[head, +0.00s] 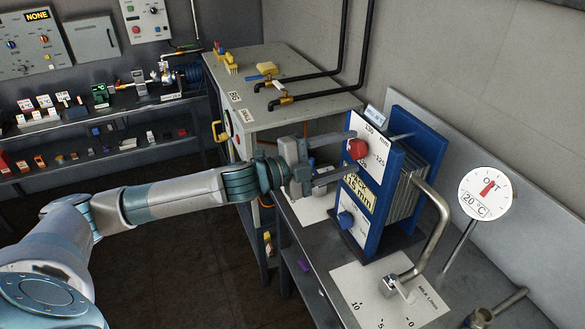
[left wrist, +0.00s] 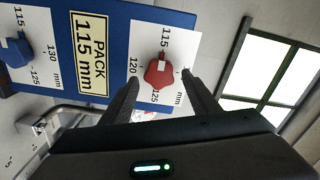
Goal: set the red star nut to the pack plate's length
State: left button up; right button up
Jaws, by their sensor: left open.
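The red star nut (head: 357,148) sits on a white dial on the upper part of the blue pack's end plate (head: 376,208). The pack plate (head: 359,192) is yellow and reads PACK 115 mm. In the left wrist view the red nut (left wrist: 158,76) has a small white mark on its upper side, facing the 115; its exact setting is hard to tell. The numbers 115, 120 and 125 stand around it. My left gripper (head: 346,153) is open, its fingers on either side of the nut; whether they touch it I cannot tell. My right gripper is not in view.
A blue star nut (head: 345,219) sits on a lower dial of the same plate; it also shows in the left wrist view (left wrist: 15,50). A bent metal pipe (head: 432,235) and a round OUT gauge (head: 486,194) stand to the right. A grey cabinet (head: 305,110) stands behind.

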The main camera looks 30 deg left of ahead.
pick_arm(q)
jog(key=b+v, duration=0.8)
jog(key=v, duration=0.7)
jog(key=shift+s+a, duration=0.25)
jog(key=shift+s, duration=0.05)
dwell(0.8)
